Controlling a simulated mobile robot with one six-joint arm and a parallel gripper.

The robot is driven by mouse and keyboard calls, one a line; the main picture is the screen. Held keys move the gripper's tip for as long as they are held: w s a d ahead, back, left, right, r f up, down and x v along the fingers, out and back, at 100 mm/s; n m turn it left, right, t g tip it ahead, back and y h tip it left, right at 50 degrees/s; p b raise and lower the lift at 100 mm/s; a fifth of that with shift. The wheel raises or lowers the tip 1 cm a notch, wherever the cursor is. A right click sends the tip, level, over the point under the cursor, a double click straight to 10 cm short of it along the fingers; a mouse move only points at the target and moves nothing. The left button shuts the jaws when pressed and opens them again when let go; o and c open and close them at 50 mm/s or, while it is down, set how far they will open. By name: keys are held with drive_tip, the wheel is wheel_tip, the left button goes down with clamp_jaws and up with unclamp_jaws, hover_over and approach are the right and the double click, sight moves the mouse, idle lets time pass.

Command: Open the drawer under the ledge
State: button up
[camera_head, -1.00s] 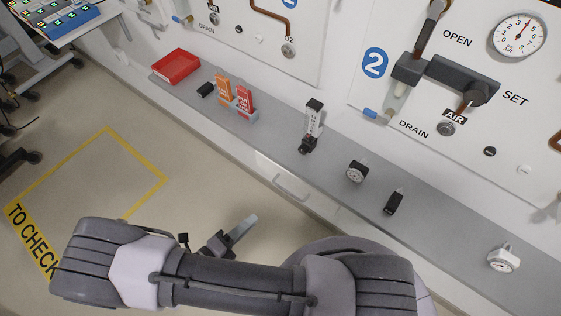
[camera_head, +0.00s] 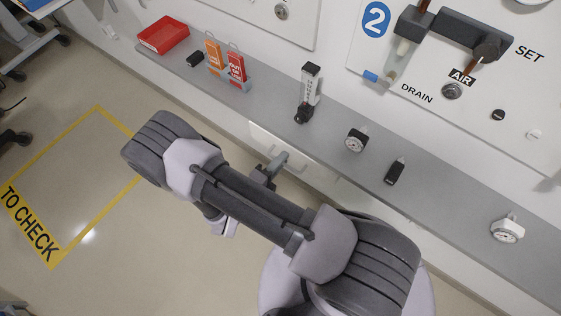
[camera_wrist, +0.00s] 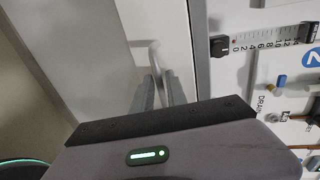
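The drawer (camera_head: 262,137) is a pale front under the grey ledge (camera_head: 235,105), and it looks closed. In the wrist view the drawer front (camera_wrist: 138,22) carries a light bar handle (camera_wrist: 154,55). I cannot tell whether either finger touches the handle.
The ledge above the drawer holds a red tray (camera_head: 163,35), orange and red tags (camera_head: 225,64), a flowmeter (camera_head: 308,92), a gauge (camera_head: 356,139), a black fitting (camera_head: 396,171) and a white gauge (camera_head: 507,229). Open floor (camera_head: 140,235) lies in front.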

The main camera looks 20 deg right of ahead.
drive_tip(key=shift+c, duration=0.2)
clamp_jaws()
idle(1.3)
